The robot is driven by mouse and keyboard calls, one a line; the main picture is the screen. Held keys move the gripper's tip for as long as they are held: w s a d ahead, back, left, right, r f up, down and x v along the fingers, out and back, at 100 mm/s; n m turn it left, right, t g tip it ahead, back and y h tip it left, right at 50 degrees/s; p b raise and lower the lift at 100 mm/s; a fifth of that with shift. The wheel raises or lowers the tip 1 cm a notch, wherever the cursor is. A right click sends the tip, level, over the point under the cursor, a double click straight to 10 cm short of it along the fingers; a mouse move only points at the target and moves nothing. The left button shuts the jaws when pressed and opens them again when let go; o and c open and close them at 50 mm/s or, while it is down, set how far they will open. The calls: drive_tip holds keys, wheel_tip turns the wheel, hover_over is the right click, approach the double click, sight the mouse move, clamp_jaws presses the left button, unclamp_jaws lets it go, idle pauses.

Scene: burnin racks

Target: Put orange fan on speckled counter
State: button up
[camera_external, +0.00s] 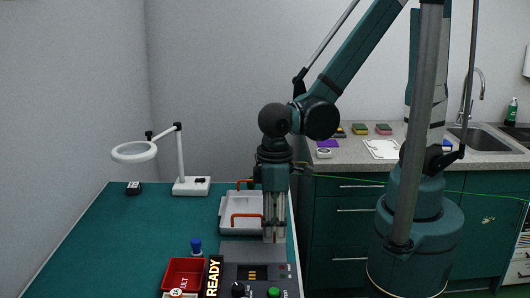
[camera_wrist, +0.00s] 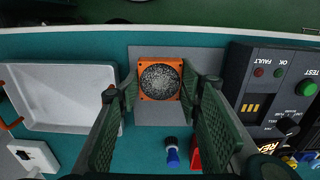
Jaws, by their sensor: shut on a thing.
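The orange fan (camera_wrist: 141,84), square with a round grey speckled face, is between my fingertips in the wrist view. My gripper (camera_external: 274,240) points down and is shut on it; it also shows in the wrist view (camera_wrist: 160,82). The fan is over a grey pad (camera_wrist: 158,122) on the teal bench; whether it touches the pad is unclear. In the external view I cannot make out the fan at the fingertips. The speckled counter (camera_external: 345,162) is at the back right, above green drawers, well away from my gripper.
A grey tray (camera_external: 232,207) with orange handles is beside my gripper. A control box (camera_external: 262,276), red bin (camera_external: 185,272) and blue-topped object (camera_external: 196,246) stand near. The counter holds colored blocks (camera_external: 360,129), a white sheet (camera_external: 382,149) and a sink (camera_external: 480,139); bare patches show between.

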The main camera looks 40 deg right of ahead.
drive_tip(key=shift+r+p, duration=0.35)
drive_tip(key=shift+r, duration=1.95)
drive_tip(key=shift+w, duration=0.15)
drive_tip(key=shift+w, duration=0.6)
drive_tip(key=w+d+f+m+p, duration=0.1)
drive_tip(key=w+d, duration=0.3)
drive_tip(key=w, duration=0.7)
drive_tip(key=w+d+m+p, duration=0.1)
drive_tip(key=w+d, duration=0.3)
drive_tip(key=w, duration=0.7)
drive_tip(key=w+d+f+m+p, duration=0.1)
drive_tip(key=w+d, duration=0.3)
drive_tip(key=w, duration=0.6)
drive_tip(key=w+d+f+m+b, duration=0.1)
drive_tip(key=w+d+f, duration=0.4)
drive_tip(key=d, duration=0.6)
drive_tip(key=w+d+f+m+b, duration=0.1)
drive_tip(key=w+d+f+m, duration=0.2)
drive_tip(key=w+d+f, duration=0.3)
drive_tip(key=w+d+f+m+b, duration=0.1)
drive_tip(key=w+d+f, duration=0.4)
drive_tip(key=d, duration=1)
drive_tip(key=shift+w+d+f+m, duration=0.3)
drive_tip(key=shift+w+m, duration=0.2)
drive_tip(key=shift+w, duration=0.2)
